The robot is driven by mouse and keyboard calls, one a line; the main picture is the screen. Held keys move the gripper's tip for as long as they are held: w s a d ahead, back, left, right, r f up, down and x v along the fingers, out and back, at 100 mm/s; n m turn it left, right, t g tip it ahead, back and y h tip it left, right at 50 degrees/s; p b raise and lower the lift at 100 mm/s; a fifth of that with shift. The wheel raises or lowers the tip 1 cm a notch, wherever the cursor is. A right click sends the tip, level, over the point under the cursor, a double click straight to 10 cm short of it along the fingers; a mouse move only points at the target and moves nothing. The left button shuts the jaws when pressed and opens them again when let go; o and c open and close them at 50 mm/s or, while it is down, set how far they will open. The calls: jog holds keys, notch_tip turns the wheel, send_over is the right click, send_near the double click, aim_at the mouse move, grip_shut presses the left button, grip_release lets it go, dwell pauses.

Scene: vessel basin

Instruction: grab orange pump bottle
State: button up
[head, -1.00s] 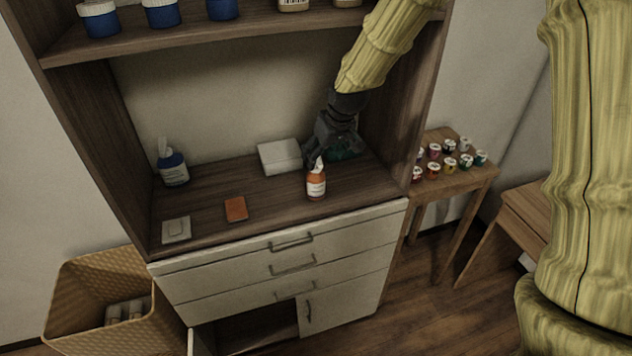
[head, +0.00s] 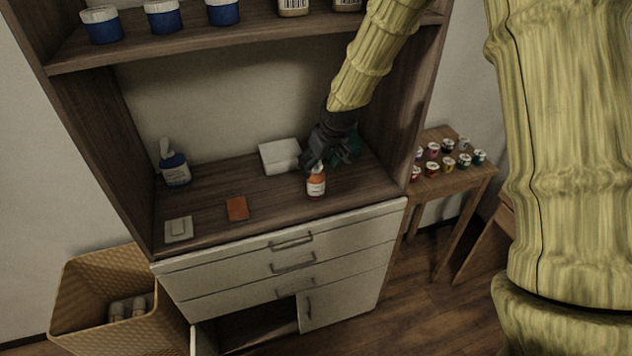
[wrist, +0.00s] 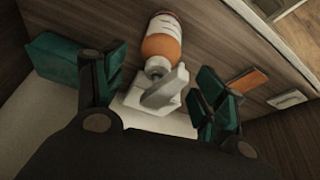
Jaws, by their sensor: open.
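The orange pump bottle (head: 316,184) stands upright near the front right of the cabinet's counter, with a white label. In the head view my gripper (head: 313,163) is right above it and hides the pump top. In the wrist view the bottle's orange body (wrist: 162,47) and white pump head (wrist: 156,90) show between the two fingers of my gripper (wrist: 160,85). The fingers are spread, with a gap on both sides of the pump head. I cannot tell whether any part touches it.
An orange flat item (head: 237,208), a white plate-like item (head: 178,229) and a blue pump bottle (head: 174,167) are to the left. A shelf (head: 240,45) with jars hangs above.

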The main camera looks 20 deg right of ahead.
aim_at(316, 169)
jog(key=shift+p+x, duration=0.75)
jog(key=shift+x, duration=0.3)
jog(key=shift+p+x, duration=0.4)
jog(key=shift+x, duration=0.8)
jog(key=shift+w+d, duration=0.1)
grip_shut()
